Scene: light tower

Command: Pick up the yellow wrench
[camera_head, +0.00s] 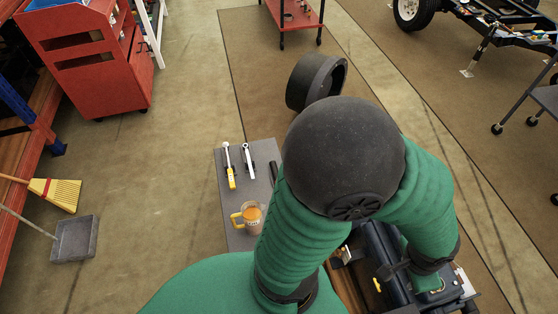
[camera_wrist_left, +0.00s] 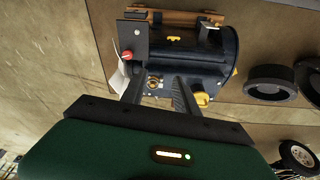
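The yellow wrench (camera_head: 230,168) lies on a grey table (camera_head: 236,198) in the head view, with a silver shaft and a yellow handle toward me. A second, silver wrench (camera_head: 248,161) lies just right of it. My left arm crosses the right side of the table and hides part of it. My left gripper (camera_wrist_left: 158,80) shows in the left wrist view with its fingers apart and nothing seen between them. It faces a dark machine, well away from the yellow wrench, which is not visible in that view. My right gripper is not in view.
An orange mug (camera_head: 252,217) stands on the table below the wrenches. The dark machine (camera_wrist_left: 190,50) has a red button and yellow knobs. A red cabinet (camera_head: 85,60) stands at left.

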